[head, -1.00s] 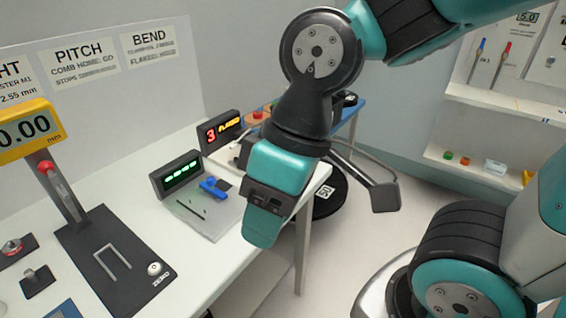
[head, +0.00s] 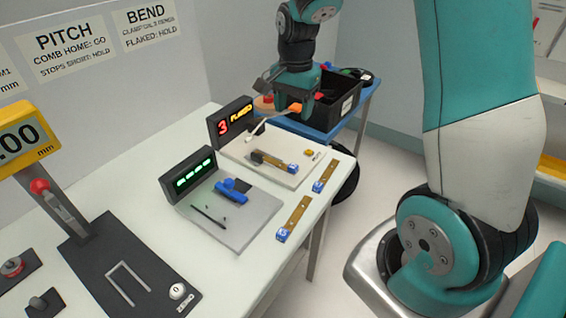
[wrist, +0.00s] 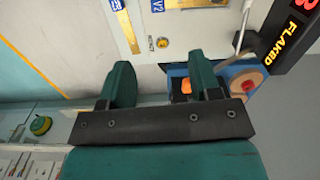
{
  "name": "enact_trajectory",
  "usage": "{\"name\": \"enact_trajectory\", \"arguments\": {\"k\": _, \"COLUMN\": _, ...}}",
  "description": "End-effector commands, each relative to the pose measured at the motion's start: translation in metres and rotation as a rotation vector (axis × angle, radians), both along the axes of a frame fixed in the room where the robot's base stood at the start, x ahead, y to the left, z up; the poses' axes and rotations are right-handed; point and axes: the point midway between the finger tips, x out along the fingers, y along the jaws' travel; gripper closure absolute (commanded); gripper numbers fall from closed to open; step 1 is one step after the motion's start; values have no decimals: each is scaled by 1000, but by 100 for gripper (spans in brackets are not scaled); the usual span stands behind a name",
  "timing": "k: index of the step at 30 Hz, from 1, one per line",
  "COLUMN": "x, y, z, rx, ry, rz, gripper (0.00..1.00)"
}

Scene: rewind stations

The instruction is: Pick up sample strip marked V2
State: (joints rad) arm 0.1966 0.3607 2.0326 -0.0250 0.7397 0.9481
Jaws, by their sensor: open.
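A gold strip (head: 272,161) with a blue-and-white end label lies on the white plate of the bend station, its other end at a dark clamp. In the wrist view the label reading V2 (wrist: 157,5) shows at the top edge, on that plate near the yellow button; most of its strip is cut off. My gripper (head: 291,106) is beyond the plate, above the blue cart. In the wrist view my gripper (wrist: 160,80) has its fingers apart, with no strip between them.
Two other gold strips, one nearer (head: 293,218) and one farther (head: 326,175), lie along the table's right edge. A grey plate (head: 245,225) with a blue clamp lies in front. The blue cart (head: 325,134) holds a black bin (head: 335,102).

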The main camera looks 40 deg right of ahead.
Motion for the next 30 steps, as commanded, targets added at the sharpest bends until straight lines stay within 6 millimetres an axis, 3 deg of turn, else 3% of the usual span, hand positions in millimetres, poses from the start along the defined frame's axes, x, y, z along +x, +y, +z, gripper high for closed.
{"name": "enact_trajectory", "arguments": {"k": 4, "x": 5, "y": -17, "z": -19, "rx": -16, "ry": 17, "rz": -102, "gripper": 43}}
{"name": "enact_trajectory", "arguments": {"k": 18, "x": 5, "y": -14, "z": -116, "rx": -15, "ry": 17, "rz": -96, "gripper": 43}}
{"name": "enact_trajectory", "arguments": {"k": 26, "x": 5, "y": -13, "z": -135, "rx": -15, "ry": 15, "rz": -94, "gripper": 43}}
{"name": "enact_trajectory", "arguments": {"k": 30, "x": 3, "y": -11, "z": -155, "rx": -16, "ry": 18, "rz": -94, "gripper": 43}}
